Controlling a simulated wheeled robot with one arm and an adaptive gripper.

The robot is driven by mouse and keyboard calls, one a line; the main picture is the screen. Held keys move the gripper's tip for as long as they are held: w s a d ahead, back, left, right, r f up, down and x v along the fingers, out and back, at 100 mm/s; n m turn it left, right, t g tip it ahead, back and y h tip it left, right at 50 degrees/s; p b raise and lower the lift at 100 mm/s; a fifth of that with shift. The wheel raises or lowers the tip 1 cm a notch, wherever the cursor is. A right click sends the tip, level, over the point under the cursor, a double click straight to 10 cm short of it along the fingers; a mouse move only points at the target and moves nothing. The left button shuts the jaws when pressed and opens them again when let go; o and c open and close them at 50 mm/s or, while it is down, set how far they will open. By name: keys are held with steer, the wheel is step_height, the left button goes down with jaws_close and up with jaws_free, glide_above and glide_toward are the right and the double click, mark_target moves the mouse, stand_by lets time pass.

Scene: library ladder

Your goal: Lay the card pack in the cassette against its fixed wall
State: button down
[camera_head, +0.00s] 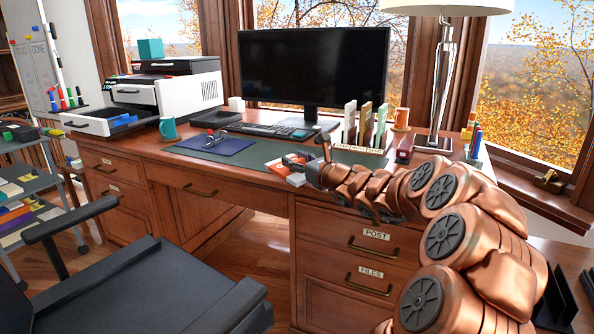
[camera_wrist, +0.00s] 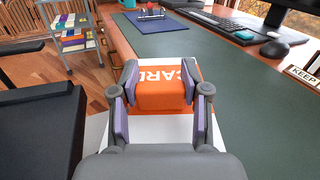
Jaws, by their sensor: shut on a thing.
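The card pack (camera_wrist: 162,92) is white with a broad orange band that reads "CAR…". In the wrist view it lies between my gripper's two fingers (camera_wrist: 160,90), which are shut on it from both sides. In the head view the orange of the pack (camera_head: 275,167) shows at my gripper (camera_head: 299,163), by the desk's front edge. I cannot tell whether the pack touches the desk. The cassette (camera_head: 92,124) is the tray pulled out of the white printer at the desk's left end, well away from my gripper. A blue piece (camera_head: 123,120) sits inside it.
A teal mug (camera_head: 168,129) stands just right of the cassette. A blue mat or clipboard (camera_head: 222,144) lies on the green desk pad (camera_head: 262,151) between my gripper and the mug. The card sorter (camera_head: 362,150) stands behind my arm. A black chair (camera_head: 140,285) stands before the desk.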

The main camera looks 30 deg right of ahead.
steer(key=shift+w+d+f, duration=0.15)
steer(key=shift+w+d, duration=0.05)
steer(key=shift+w, duration=0.55)
steer(key=shift+w+f+b, duration=0.1)
steer(key=shift+f+b, duration=0.7)
steer(key=shift+f, duration=0.7)
steer(key=shift+f, duration=0.15)
steer(key=c, duration=0.6)
jaws_free()
steer(key=shift+o, duration=0.2)
steer(key=shift+f, duration=0.1)
